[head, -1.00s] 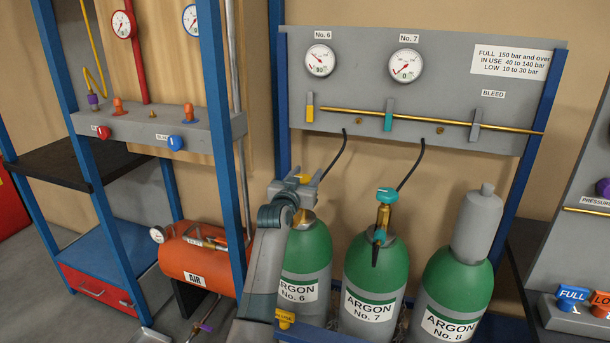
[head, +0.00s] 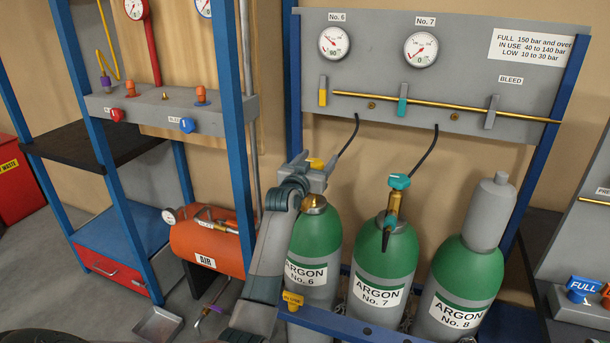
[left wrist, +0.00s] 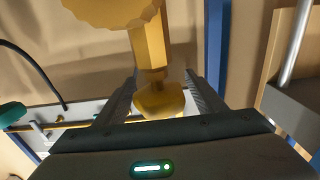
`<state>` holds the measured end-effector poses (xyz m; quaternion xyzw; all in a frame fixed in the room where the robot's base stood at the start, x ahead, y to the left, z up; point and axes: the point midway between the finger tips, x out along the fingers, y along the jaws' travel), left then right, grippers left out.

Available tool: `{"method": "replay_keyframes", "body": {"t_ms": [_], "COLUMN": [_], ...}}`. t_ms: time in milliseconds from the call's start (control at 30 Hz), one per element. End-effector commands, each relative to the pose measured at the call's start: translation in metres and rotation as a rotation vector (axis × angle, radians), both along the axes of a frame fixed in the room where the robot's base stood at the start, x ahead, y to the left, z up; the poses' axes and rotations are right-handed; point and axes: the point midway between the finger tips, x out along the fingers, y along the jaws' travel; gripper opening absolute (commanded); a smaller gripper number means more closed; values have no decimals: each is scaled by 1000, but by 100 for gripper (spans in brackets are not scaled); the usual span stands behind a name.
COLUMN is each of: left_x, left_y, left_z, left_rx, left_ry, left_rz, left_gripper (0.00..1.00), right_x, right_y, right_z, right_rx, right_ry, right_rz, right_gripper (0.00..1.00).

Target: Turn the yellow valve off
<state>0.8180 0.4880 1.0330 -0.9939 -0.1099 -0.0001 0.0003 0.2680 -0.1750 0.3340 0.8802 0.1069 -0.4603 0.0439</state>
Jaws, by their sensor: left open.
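The Argon No. 6 cylinder (head: 313,243) is green and grey and stands at the left of a row of cylinders. A small yellow valve knob (head: 316,163) shows at its top, by my left gripper (head: 318,172), which partly hides it. In the left wrist view, the yellow knob (left wrist: 160,101) sits between the two spread fingers of my left gripper (left wrist: 163,97), below a brass-coloured valve body (left wrist: 148,38). The gripper is open, and I cannot tell whether a finger touches the knob. My right gripper is not in view.
Argon No. 7 (head: 380,262), with a teal knob (head: 399,181), and capped Argon No. 8 (head: 468,280) stand to the right. A gauge panel (head: 470,70) rises behind. Blue posts and an orange air tank (head: 207,243) are at the left.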

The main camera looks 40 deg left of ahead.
Motion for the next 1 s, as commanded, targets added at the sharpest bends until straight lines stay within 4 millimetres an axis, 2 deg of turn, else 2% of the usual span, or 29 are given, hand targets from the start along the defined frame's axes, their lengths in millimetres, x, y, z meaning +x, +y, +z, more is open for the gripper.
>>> {"method": "replay_keyframes", "body": {"t_ms": [267,633,1000], "left_x": [-26,-88,-149], "left_y": [-6,-19,-33], "left_z": [-1,-2,-1], "left_rx": [0,1,0], "left_ry": [-1,-2,-2], "left_rz": [0,1,1], "left_gripper": [63,63,63], "right_x": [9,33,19], "right_y": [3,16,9], "right_z": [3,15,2], "right_rx": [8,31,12], "right_ry": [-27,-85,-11], "right_rz": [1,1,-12], "right_gripper": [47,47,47]}}
